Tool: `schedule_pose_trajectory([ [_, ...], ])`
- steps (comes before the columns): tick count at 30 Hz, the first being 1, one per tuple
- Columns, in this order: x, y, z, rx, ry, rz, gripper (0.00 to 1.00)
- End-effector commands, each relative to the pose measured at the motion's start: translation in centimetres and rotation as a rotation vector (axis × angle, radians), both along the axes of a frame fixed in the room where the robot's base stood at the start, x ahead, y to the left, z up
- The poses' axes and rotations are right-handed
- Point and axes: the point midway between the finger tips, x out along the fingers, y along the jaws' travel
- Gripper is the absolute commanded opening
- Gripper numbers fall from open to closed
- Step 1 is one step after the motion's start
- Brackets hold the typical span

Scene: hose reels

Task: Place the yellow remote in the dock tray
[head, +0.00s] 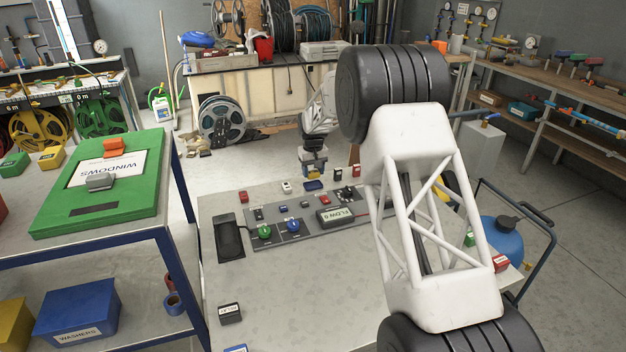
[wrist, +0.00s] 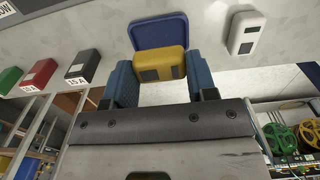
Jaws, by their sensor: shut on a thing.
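The yellow remote (wrist: 160,64), a small yellow block with dark grey patches, is between the two blue fingers of my gripper (wrist: 158,85) in the wrist view. The gripper is shut on it. A shallow blue tray (wrist: 158,28), which may be the dock tray, shows just beyond the remote. The remote overlaps its near edge in the picture, and I cannot tell whether they touch. In the head view my gripper (head: 314,172) points down at the far edge of the grey table, with the yellow remote (head: 313,185) small beneath it.
A white remote (wrist: 246,32) stands beside the blue tray; black (wrist: 83,66), red (wrist: 38,75) and green blocks lie on the other side. A grey panel (head: 300,225) with knobs and a black sloped holder (head: 229,238) are on the table. The table's front is mostly clear.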

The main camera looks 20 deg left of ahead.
Motion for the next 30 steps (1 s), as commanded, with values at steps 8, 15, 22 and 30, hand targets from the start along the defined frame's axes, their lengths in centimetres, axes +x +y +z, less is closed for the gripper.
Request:
schedule_pose_trajectory([
  [8, 0.0, 0.0, -1.5, -0.001, 0.001, 0.0, 0.29],
  [15, 0.0, 0.0, -3.6, 0.0, 0.0, 0.0, 0.29],
  [22, 0.0, 0.0, -3.7, 0.0, 0.0, 0.0, 0.29],
  [30, 0.0, 0.0, -4.0, 0.0, 0.0, 0.0, 0.55],
])
